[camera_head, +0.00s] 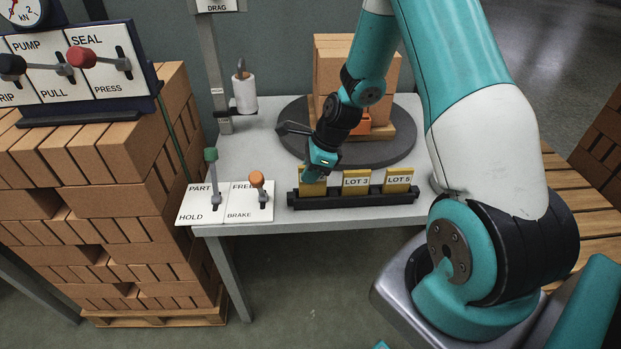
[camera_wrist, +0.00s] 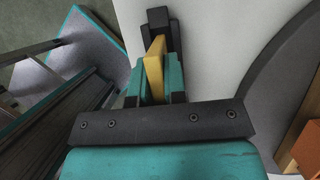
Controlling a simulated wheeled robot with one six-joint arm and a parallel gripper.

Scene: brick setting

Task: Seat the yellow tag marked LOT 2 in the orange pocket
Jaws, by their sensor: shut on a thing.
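A yellow tag (camera_head: 312,188) stands at the left end of the black rack (camera_head: 345,201), its marking not readable. My gripper (camera_head: 318,170) reaches down over it and is shut on it. In the wrist view the tag (camera_wrist: 153,68) shows edge-on between the two teal fingers. I cannot tell whether its lower edge is clear of the rack. The orange pocket (camera_head: 365,121) shows in part behind my arm, in front of the bricks on the round turntable. The rest of it is hidden by my arm.
Yellow tags LOT 3 (camera_head: 356,182) and LOT 5 (camera_head: 398,180) stand in the rack to the right. The dark turntable (camera_head: 398,150) carries stacked bricks (camera_head: 334,65). Two levers, green (camera_head: 211,155) and orange (camera_head: 257,180), stand left of the rack. A white cylinder (camera_head: 245,95) hangs behind.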

